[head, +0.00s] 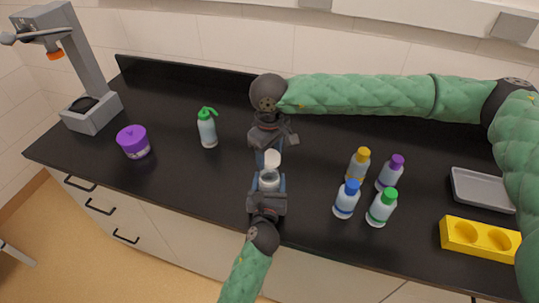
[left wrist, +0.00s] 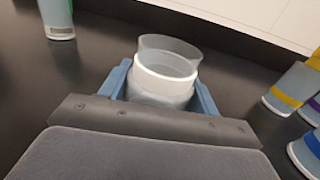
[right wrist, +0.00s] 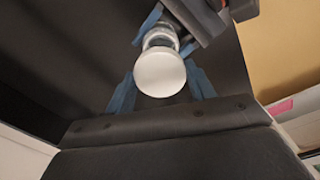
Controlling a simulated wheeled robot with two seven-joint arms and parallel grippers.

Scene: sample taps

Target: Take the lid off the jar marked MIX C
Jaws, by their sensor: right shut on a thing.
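The jar (head: 268,183) stands upright between the fingers of my left gripper (head: 267,187). In the left wrist view the jar (left wrist: 163,82) shows a pale rim and an open top, with the blue fingers (left wrist: 162,95) against its sides. No marking on it is readable. My right gripper (head: 270,151) is shut on a round white lid (head: 272,160), just beyond the jar in the head view. In the right wrist view the lid (right wrist: 160,73) sits between the blue fingers (right wrist: 161,90), apart from the jar (right wrist: 160,38), which it partly hides.
Bottles with yellow (head: 358,165), purple (head: 390,173), blue (head: 347,199) and green (head: 382,208) caps stand to the right. Beyond are a grey tray (head: 482,190) and a yellow holder (head: 480,238).

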